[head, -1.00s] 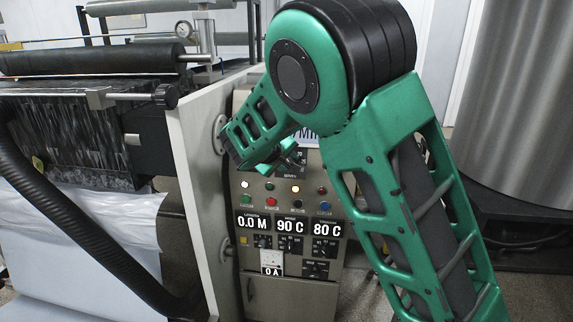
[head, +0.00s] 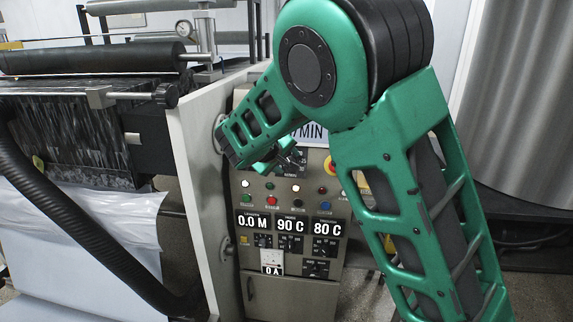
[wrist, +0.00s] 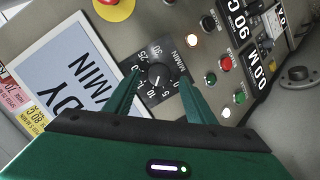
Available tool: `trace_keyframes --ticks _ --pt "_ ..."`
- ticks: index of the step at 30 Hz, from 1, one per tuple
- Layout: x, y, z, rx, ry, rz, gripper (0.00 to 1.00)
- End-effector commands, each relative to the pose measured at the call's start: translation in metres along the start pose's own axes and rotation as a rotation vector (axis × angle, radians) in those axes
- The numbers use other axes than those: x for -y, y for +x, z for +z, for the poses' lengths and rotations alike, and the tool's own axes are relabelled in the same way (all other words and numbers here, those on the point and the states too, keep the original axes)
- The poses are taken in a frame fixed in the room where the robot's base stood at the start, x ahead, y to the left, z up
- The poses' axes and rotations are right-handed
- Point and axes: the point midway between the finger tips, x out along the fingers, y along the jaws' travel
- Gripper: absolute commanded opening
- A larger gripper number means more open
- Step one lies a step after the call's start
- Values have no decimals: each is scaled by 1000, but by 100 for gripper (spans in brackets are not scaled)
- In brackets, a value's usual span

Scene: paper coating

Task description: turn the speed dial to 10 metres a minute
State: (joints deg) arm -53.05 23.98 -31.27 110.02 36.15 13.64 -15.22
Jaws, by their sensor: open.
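The speed dial (wrist: 157,75) is a black round knob on a dark square scale plate marked in M/MIN, in the middle of the wrist view. A small white mark shows on the knob, but I cannot read its exact setting. My gripper (wrist: 159,77) is open, with one green finger on each side of the dial. I cannot tell whether the fingers touch it. In the head view the dial plate (head: 292,160) is partly hidden behind my gripper (head: 264,166). The speed readout (head: 252,221) below shows 0.0 M.
A pale display (wrist: 72,75) lies beside the dial, with a red emergency button on yellow (wrist: 113,8) near it. Lamps and push buttons (wrist: 223,63) sit on the other side. Other readouts (head: 290,224) show 90 C and 80 C. A pale machine side plate (head: 197,180) stands left of the panel.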

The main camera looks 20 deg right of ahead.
Motion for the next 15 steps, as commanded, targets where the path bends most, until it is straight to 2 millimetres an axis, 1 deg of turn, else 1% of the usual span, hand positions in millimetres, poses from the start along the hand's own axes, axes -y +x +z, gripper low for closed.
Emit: trace_keyframes --ticks 3,9,12,15 --pt "1 -24 -1 -3 0 -4 50" --pt "2 -59 -1 -2 -1 -4 50" --pt "2 -73 0 -1 -3 -4 50" --pt "2 -82 0 0 -2 -3 50"
